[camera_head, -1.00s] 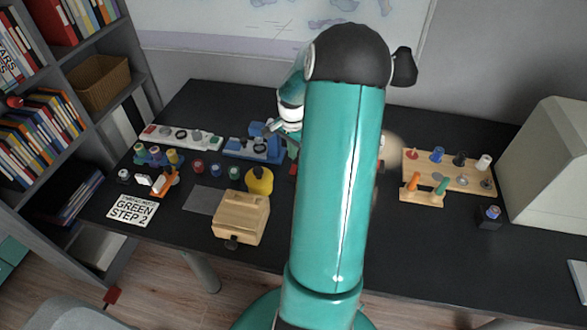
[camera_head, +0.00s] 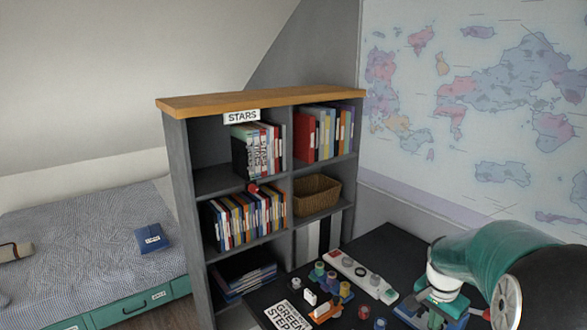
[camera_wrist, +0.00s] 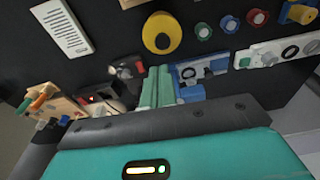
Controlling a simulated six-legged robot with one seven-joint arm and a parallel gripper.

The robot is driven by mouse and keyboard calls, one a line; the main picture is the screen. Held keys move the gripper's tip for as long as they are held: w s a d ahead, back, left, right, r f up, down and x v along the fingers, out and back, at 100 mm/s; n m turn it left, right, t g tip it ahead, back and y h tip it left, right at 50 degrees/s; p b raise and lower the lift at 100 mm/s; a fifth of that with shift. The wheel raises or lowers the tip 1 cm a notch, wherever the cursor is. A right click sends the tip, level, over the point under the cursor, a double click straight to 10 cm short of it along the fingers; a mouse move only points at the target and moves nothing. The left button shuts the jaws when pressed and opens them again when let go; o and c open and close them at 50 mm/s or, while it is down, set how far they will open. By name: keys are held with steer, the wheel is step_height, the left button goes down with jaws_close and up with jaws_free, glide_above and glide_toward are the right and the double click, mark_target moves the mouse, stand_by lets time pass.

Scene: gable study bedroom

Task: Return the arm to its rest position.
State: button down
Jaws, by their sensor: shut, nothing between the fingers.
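My arm shows at the lower right of the head view as a teal link with a white ring and a dark round joint, above the right part of the dark desk (camera_head: 386,248). In the wrist view my gripper (camera_wrist: 157,86) shows as two teal fingers side by side, closed together with nothing between them. Past the fingertips lie a blue stand (camera_wrist: 192,76) and the dark desktop. In the head view the fingertips are hard to make out among the things on the desk.
A grey bookcase (camera_head: 180,150) with books and a wicker basket (camera_head: 317,194) stands left of the desk. A white strip (camera_head: 362,276), colored knobs and a "GREEN STEP" card (camera_head: 287,316) lie on the desk. A yellow round piece (camera_wrist: 162,32) shows in the wrist view. A bed (camera_head: 80,240) stands left.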

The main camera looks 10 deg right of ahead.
steer(key=s+a+r+n+t, duration=0.1)
steer(key=a+r+n, duration=0.2)
steer(key=a+r, duration=0.35)
steer(key=s+a+r+n+t, duration=0.15)
steer(key=a+r+n, duration=0.25)
steer(key=a, duration=0.6)
steer(key=s+a+r+n+t+y, duration=0.1)
steer(key=s+a+r+n+t, duration=0.1)
steer(key=s+a+n, duration=0.4)
steer(key=s+a, duration=0.3)
steer(key=a, duration=0.3)
steer(key=shift+s+a+r+n+y, duration=0.2)
steer(key=shift+a+r+n+y, duration=0.1)
steer(key=shift+r+n, duration=0.1)
steer(key=shift+d+t, duration=0.15)
steer(key=shift+t, duration=0.1)
